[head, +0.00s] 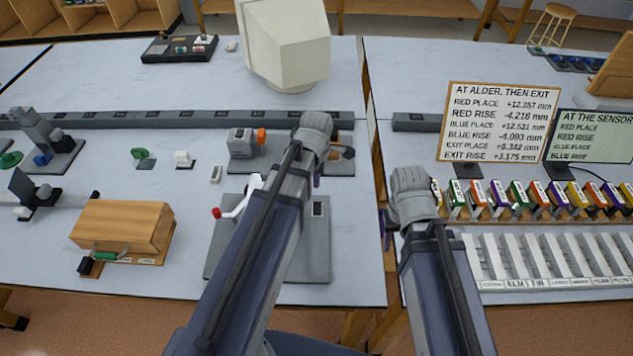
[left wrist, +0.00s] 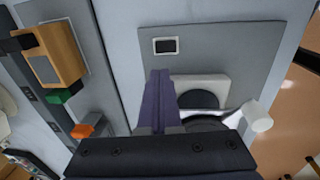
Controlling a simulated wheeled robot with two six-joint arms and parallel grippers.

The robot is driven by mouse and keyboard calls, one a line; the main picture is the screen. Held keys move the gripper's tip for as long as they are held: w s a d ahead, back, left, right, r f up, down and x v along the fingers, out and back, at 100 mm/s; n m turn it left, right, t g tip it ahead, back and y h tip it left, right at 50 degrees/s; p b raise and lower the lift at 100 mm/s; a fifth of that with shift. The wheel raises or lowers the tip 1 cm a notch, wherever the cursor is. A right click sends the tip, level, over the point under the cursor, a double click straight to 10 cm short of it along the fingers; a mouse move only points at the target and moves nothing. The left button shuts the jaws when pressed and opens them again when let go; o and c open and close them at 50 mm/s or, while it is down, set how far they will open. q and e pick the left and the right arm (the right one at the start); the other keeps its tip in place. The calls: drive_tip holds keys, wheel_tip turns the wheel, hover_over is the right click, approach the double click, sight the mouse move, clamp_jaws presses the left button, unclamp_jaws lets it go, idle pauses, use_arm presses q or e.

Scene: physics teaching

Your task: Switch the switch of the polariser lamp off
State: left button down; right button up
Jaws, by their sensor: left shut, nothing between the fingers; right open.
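A grey base plate (head: 225,262) lies on the bench under my left arm in the head view. It bears a small dark switch-like rectangle in a light frame (head: 317,209) and a white lever with a red end (head: 217,212). I cannot tell whether this is the polariser lamp's switch. My right gripper (head: 386,238) is open and empty.
A grey apparatus with an orange block (head: 261,136) stands behind the plate, partly hidden by my left arm. A wooden box (head: 122,226) stands at left. Coloured blocks (head: 518,194) and readout boards (head: 498,122) fill the right bench. A gap separates the benches.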

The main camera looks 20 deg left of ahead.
sight(317, 205)
use_arm(q)
drive_tip(key=f+b, duration=0.3)
drive_tip(key=f, duration=0.1)
drive_tip(key=w+f+b, duration=0.1)
drive_tip(key=f+b, duration=0.6)
drive_tip(key=b, duration=0.1)
drive_tip(key=shift+w+a+f, duration=0.2)
drive_tip(key=shift+f, duration=0.2)
use_arm(e)
wheel_tip(317, 205, down, 12)
drive_tip(key=shift+r, duration=0.1)
use_arm(q)
drive_tip(key=shift+f, duration=0.15)
use_arm(e)
drive_tip(key=shift+f, duration=0.2)
use_arm(q)
drive_tip(key=shift+s, duration=0.1)
drive_tip(key=shift+s+d, duration=0.2)
drive_tip(key=shift+s, duration=0.45)
use_arm(e)
drive_tip(key=shift+r, duration=0.15)
use_arm(q)
drive_tip(key=shift+r, duration=0.25)
use_arm(e)
drive_tip(key=shift+r, duration=0.1)
